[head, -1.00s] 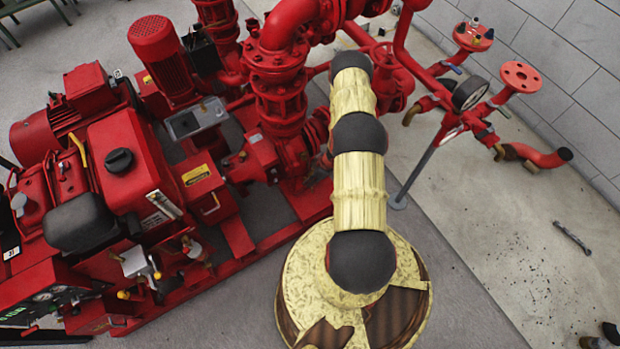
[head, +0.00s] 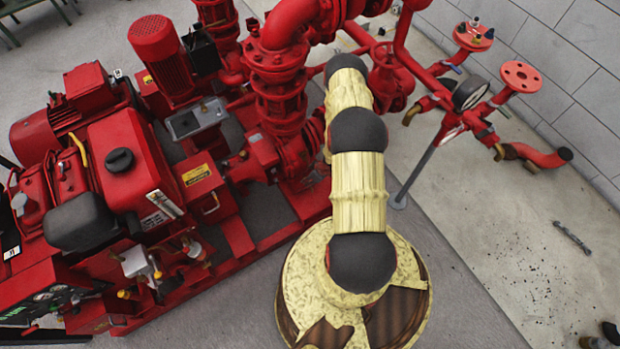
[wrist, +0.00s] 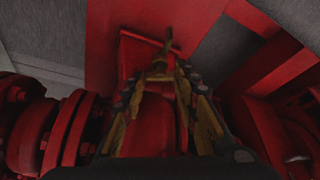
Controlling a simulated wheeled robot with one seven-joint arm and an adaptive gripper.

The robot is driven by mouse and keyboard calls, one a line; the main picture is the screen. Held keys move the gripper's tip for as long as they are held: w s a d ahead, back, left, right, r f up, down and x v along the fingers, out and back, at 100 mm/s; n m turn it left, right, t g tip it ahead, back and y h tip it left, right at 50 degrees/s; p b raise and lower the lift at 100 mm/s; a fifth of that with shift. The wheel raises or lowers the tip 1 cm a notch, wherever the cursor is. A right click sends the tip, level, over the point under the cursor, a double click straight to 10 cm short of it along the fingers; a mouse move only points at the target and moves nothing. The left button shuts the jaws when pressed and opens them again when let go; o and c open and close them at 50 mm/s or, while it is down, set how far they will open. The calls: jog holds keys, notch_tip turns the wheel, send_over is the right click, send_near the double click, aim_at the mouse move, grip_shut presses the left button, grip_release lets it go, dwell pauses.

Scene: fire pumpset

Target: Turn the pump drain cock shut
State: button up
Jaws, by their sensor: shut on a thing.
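In the wrist view the drain cock (wrist: 159,68) is a small brass-coloured fitting with a thin handle, in front of a red block on the pump set. My gripper (wrist: 158,80) reaches in from the bottom of the wrist view, its two dark and yellow fingers drawn in on the cock. The fingertips hide part of it, and the dim picture does not show how far its handle is turned. In the head view my arm reaches in behind the pump pipework, and both the gripper and the cock are hidden.
Red bolted flanges (wrist: 65,135) stand close on the left of the gripper, and more red pipework (wrist: 265,130) on the right. In the head view the vertical red pipe (head: 277,100) stands left of my arm. The concrete floor (head: 500,240) on the right is mostly clear.

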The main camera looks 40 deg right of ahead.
jog(key=m, duration=0.1)
jog(key=m+h, duration=0.1)
jog(key=m, duration=0.1)
jog(key=m+h, duration=0.1)
jog(key=shift+a+m, duration=0.25)
jog(key=shift+m, duration=0.15)
dwell(0.4)
jog(key=o, duration=1.1)
jog(key=shift+v, duration=5.95)
